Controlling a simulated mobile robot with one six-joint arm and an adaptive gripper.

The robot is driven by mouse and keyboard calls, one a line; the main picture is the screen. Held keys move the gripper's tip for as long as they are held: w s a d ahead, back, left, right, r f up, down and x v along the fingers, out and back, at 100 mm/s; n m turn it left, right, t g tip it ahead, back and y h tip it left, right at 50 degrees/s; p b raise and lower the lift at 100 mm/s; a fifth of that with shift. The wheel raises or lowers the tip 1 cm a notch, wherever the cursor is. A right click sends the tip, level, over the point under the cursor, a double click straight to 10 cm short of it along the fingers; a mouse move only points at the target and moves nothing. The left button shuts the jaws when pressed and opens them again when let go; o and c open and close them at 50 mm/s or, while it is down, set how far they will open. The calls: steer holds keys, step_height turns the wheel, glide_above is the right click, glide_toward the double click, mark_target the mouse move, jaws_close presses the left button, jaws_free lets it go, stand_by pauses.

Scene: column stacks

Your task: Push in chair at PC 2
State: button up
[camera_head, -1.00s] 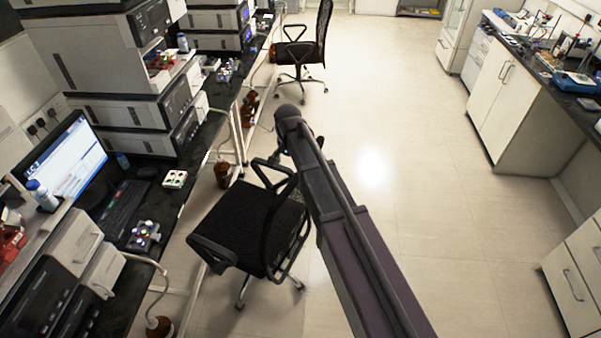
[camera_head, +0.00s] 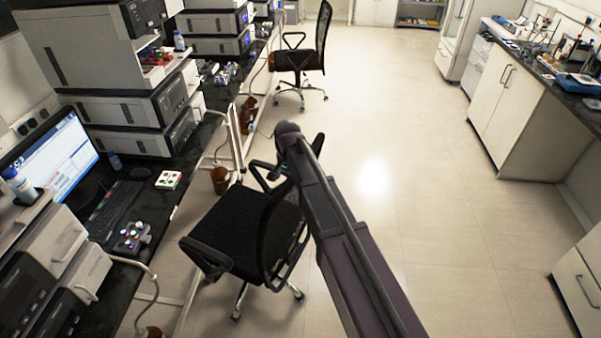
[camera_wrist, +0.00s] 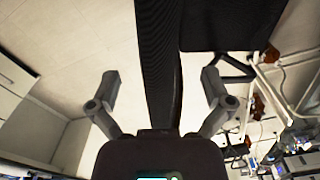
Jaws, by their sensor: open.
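A black office chair (camera_head: 235,222) with a mesh back and armrests stands beside the left bench, its seat facing the bench and its back towards the aisle. A lit monitor (camera_head: 52,160) and keyboard (camera_head: 115,208) are on that bench; I cannot tell which PC number it has. My gripper (camera_wrist: 160,83) is open in the wrist view. The chair's dark back (camera_wrist: 160,50) shows between its fingers, with clear gaps on both sides; I cannot tell how far off it is. The seat (camera_wrist: 215,25) lies beyond. My arm hides part of the chair back in the head view.
A second black chair (camera_head: 300,60) stands farther along the bench. White bench legs (camera_head: 190,290) and brown bottles (camera_head: 220,180) are under the left bench edge. White cabinets (camera_head: 505,95) line the right side. The aisle floor (camera_head: 420,180) is clear.

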steer(key=shift+f+b, duration=0.95)
steer(key=shift+f, duration=0.35)
